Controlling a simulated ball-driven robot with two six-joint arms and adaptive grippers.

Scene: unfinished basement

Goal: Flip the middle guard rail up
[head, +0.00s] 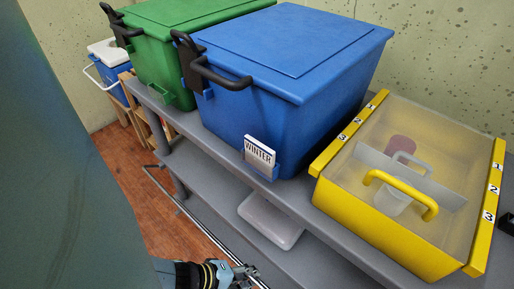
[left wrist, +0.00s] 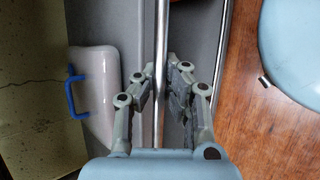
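A thin silver guard rail (head: 200,222) runs along the front of the grey shelving, below the top shelf, in the head view. In the left wrist view the rail (left wrist: 161,35) runs up the middle of the picture, between my finger pads. My left gripper (head: 247,272) is at the bottom of the head view, close to the rail's near end. Its fingers (left wrist: 161,75) are apart, one on each side of the rail. I cannot tell whether either finger touches it. My right gripper is not in view.
The top shelf (head: 210,148) holds a green bin (head: 160,70), a blue bin (head: 270,110) labelled WINTER and a yellow-framed clear-lidded box (head: 335,200). A pale lidded container (head: 268,222) sits on a lower shelf. Wooden floor (head: 130,180) lies in front.

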